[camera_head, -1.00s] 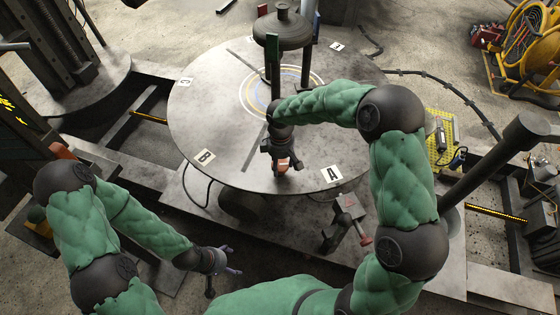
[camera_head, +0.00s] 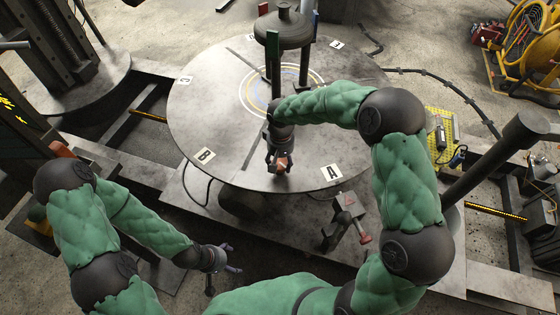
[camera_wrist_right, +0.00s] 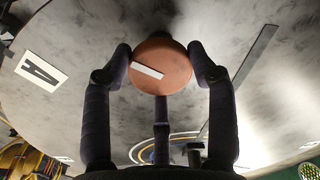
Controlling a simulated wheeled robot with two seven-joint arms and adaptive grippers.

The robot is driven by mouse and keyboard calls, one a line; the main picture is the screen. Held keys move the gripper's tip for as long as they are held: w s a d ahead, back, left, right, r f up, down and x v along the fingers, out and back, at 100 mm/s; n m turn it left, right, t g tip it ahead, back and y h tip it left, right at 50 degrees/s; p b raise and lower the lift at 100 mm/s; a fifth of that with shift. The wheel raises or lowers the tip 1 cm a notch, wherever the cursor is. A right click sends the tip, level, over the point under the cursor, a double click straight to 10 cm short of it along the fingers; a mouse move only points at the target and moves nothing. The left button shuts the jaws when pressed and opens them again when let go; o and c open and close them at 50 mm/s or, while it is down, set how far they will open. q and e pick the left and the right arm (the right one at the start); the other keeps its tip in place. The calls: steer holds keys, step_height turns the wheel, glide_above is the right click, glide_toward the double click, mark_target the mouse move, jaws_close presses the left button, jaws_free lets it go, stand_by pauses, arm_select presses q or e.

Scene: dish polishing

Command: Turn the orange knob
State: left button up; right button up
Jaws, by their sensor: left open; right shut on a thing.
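The orange knob (camera_wrist_right: 168,82) is a round disc with a white bar mark, slanted in the right wrist view. It also shows in the head view (camera_head: 282,162), near the front edge of the round grey table between the A and B labels. My right gripper (camera_wrist_right: 160,62) is shut on the knob, with a dark finger on each side of it. In the head view my right gripper (camera_head: 280,164) partly hides the knob. My left gripper (camera_head: 230,258) is open and empty, low in front of the table and away from the knob.
The round table (camera_head: 215,110) carries letter labels and a dark capped post assembly (camera_head: 283,30) at its back. A grey bracket with a red-tipped handle (camera_head: 348,220) stands in front of the table. The left part of the tabletop is clear.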

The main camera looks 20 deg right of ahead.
mark_target(281, 163)
steer(key=shift+s+f+m, duration=0.1)
steer(key=shift+f+m, duration=0.05)
steer(key=shift+m, duration=0.45)
steer(key=o, duration=1.1)
steer(key=shift+o, duration=0.2)
steer(key=shift+r, duration=0.45)
step_height(281, 163, up, 11)
